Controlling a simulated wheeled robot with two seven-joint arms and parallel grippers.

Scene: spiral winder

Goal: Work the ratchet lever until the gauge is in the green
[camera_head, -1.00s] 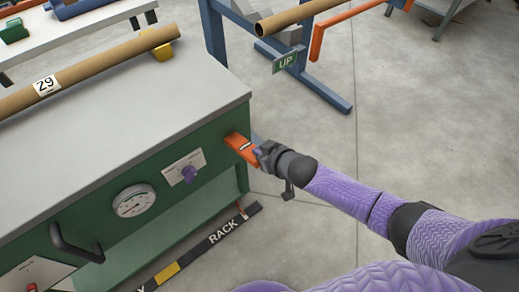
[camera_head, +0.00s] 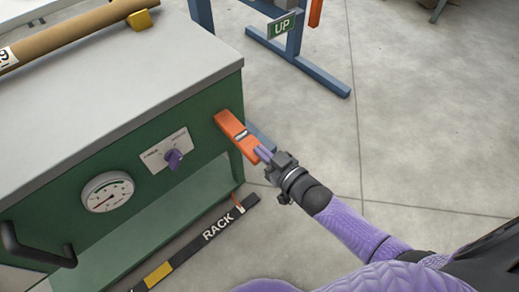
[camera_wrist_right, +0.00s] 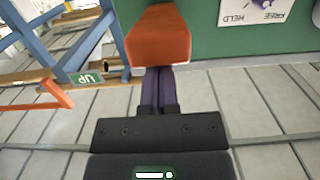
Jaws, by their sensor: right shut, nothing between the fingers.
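The orange ratchet lever (camera_head: 236,136) sticks out from the right end of the green machine's front panel (camera_head: 205,128). My right gripper (camera_head: 263,153) is shut and empty, its purple fingertips at the lever's outer end. In the right wrist view the shut fingers (camera_wrist_right: 160,88) run up to the near edge of the orange lever (camera_wrist_right: 158,38); whether they touch it I cannot tell. The round white gauge (camera_head: 108,191) is on the panel, left of the lever. Its needle is too small to read surely. My left gripper is not in view.
A purple knob (camera_head: 173,158) on a white plate sits between gauge and lever; the wrist view shows "HELD" and "FREE" there. A black handle (camera_head: 35,250) juts out at lower left. A blue stand with a green "UP" sign (camera_head: 283,25) stands behind. Floor right of the machine is clear.

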